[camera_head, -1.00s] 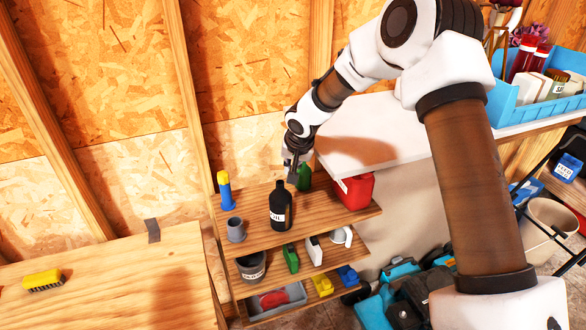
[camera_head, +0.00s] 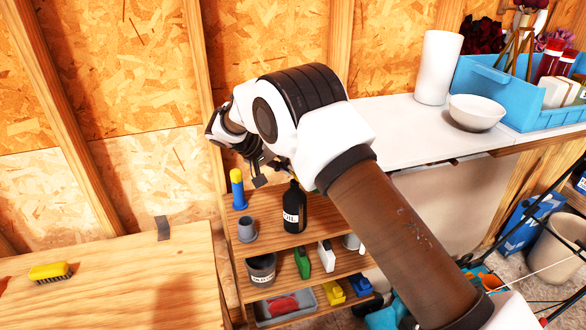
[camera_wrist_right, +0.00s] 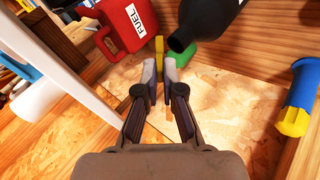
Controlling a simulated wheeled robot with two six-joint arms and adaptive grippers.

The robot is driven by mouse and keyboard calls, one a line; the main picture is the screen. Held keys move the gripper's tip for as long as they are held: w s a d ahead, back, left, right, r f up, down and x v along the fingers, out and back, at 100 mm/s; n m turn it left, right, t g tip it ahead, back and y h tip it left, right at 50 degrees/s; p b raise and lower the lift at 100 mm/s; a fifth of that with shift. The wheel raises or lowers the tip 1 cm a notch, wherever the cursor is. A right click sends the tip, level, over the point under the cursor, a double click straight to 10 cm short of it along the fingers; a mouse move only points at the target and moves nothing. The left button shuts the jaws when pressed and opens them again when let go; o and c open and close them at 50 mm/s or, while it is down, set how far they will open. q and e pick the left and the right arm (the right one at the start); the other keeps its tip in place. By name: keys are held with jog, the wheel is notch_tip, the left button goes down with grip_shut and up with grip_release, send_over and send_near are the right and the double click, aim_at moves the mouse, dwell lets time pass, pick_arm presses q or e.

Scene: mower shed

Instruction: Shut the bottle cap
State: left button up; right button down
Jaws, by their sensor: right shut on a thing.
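The black bottle (camera_head: 294,214) with a white label stands upright on the top shelf. Its dark neck shows close beside my fingertips in the right wrist view (camera_wrist_right: 184,38). I cannot tell whether its neck is capped. My right gripper (camera_head: 260,180) is in the air, left of and near the bottle's top, apart from it. In the wrist view its fingertips (camera_wrist_right: 158,76) are close together on a small yellow piece (camera_wrist_right: 159,52), perhaps a cap. A green container (camera_wrist_right: 207,53) lies behind the neck; my arm mostly hides it in the head view. My left gripper is not in view.
A blue and yellow flashlight-like item (camera_head: 238,189) and a grey cup (camera_head: 247,229) stand left of the bottle. A red fuel can (camera_wrist_right: 127,22) is nearby. The white table (camera_head: 400,140) is at the right. Lower shelves hold several small items.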

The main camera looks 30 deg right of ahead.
jog(key=shift+w+a+f+n+g+h+b, duration=0.3)
jog(key=shift+a+f+g+h+b, duration=0.1)
jog(key=shift+f+h+b, duration=0.35)
jog(key=shift+w+a+f+n+g+h+b, duration=0.25)
jog(key=shift+f+g+h+b, duration=0.2)
jog(key=shift+h+b, duration=0.75)
jog(key=shift+a+f+n+g+h+b, duration=0.1)
jog(key=shift+f+n+g+h+b, duration=0.5)
jog(key=shift+b, duration=1)
jog(key=shift+w+a+f+n+g+h+b, duration=0.15)
jog(key=shift+a+g+h+b, duration=0.1)
jog(key=shift+h+b, duration=1.05)
jog(key=c, duration=1.3)
grip_release()
jog(key=shift+d+r, duration=0.1)
notch_tip(320, 180, up, 10)
